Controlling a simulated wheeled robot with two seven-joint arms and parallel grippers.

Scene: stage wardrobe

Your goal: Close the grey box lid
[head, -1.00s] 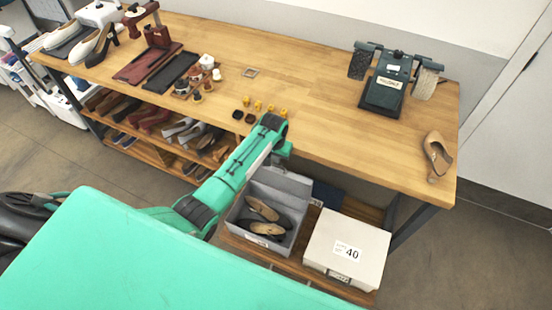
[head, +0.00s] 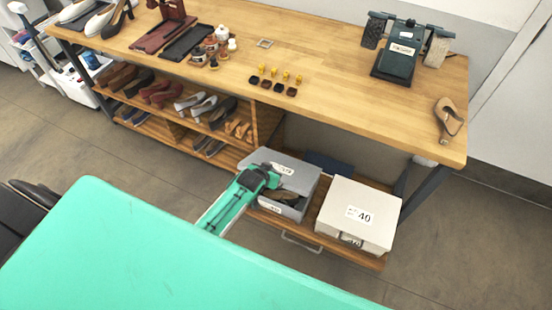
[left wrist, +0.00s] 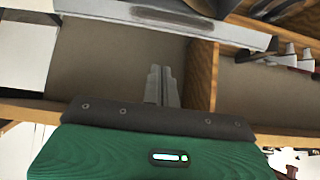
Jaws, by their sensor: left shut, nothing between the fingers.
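The grey box (head: 299,209) stands on the pull-out shelf under the workbench. Its lid (head: 290,170) leans forward over the box, partly lowered, with a white label on its upper face. A gap remains at the front, and dark and tan shoes (head: 284,196) show inside. My left gripper (head: 268,181) is at the lid's left front edge; its fingertips are hard to make out there, so I cannot tell whether they touch. In the left wrist view its fingers (left wrist: 164,86) are shut and empty, pointing toward a pale grey edge, probably the lid. My right gripper is not in view.
A closed pale box (head: 340,205) labelled 40 stands just right of the grey box. The workbench top (head: 330,100) is above and behind, with a shoe rack (head: 190,120) below it to the left. A metal handle (head: 300,243) sticks out at the pull-out shelf's front.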

